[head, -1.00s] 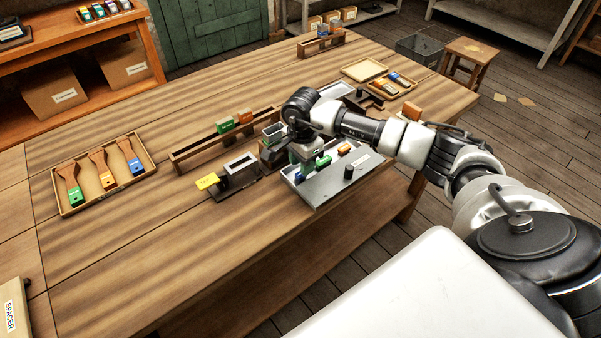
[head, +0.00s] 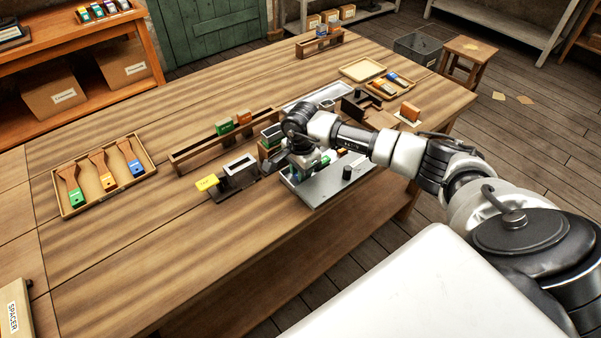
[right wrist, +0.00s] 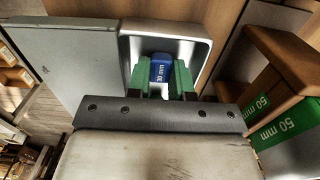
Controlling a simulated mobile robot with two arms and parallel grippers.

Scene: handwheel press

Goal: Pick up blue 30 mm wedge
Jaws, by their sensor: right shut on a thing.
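The blue wedge (right wrist: 161,68), marked "30 mm", shows in the right wrist view between the green pads of my right gripper (right wrist: 165,82). The gripper is shut on it. Around the wedge is a pale grey, rectangular, open-topped compartment (right wrist: 197,50). I cannot tell whether the wedge touches its floor. In the head view my right gripper (head: 303,158) points down at the left end of the grey plate (head: 325,188) with a black knob. The wedge is hidden there by the gripper and wrist. My left gripper is not in view.
Wooden blocks with green "50 mm" labels (right wrist: 270,115) stand close to the right in the wrist view. A dark fixture with a yellow tag (head: 207,183) and a long wooden rack (head: 190,155) lie left of the gripper.

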